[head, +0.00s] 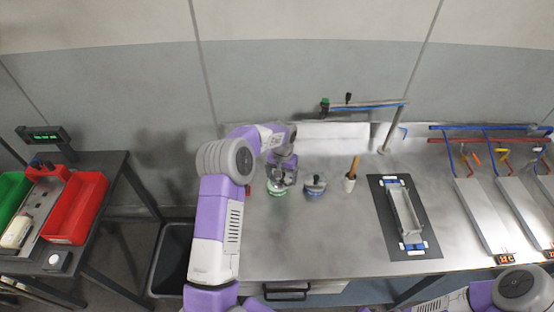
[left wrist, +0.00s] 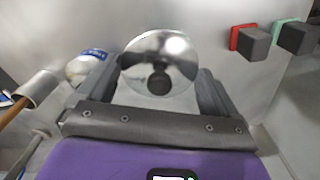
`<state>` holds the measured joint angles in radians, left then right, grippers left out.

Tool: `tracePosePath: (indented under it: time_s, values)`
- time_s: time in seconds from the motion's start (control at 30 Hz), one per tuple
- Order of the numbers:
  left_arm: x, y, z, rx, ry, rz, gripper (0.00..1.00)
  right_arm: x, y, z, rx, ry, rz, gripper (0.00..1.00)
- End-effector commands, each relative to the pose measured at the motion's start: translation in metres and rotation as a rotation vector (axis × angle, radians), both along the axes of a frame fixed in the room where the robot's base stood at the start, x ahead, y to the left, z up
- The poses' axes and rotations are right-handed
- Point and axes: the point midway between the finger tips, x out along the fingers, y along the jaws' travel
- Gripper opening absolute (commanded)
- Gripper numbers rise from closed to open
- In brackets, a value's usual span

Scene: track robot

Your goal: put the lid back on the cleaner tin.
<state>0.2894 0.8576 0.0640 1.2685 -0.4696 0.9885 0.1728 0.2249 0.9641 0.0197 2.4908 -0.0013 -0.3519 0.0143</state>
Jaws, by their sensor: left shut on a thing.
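My left gripper (head: 282,178) is at the back left of the steel worktop, low over a tin with a green band (head: 277,189). In the left wrist view, the gripper (left wrist: 160,88) is shut on a shiny round metal lid (left wrist: 160,50) with a dark knob, between its two fingers. The gripper hides much of the green-banded tin, and I cannot tell whether the lid touches it. A tin with a blue band (head: 315,187) stands just to the right with a dark knob-like part on top. It also shows in the left wrist view (left wrist: 93,53). My right gripper is out of view.
A wooden-handled brush (head: 351,175) stands right of the tins. Red (left wrist: 243,38) and green (left wrist: 288,35) blocks show near the gripper. The front worktop is clear.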

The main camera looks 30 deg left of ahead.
Motion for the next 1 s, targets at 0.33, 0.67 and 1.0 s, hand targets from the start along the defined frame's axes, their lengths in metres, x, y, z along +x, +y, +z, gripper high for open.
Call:
tracePosePath:
  time_s: [0.33,0.67,1.0]
  values:
    - [0.016,0.029,0.008,0.0,-0.008,0.011,0.64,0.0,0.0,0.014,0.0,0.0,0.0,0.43]
    - [0.015,0.029,-0.014,0.001,-0.006,0.011,0.64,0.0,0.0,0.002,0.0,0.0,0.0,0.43]
    - [0.016,0.028,-0.047,0.002,-0.009,0.011,0.64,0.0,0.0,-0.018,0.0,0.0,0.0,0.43]
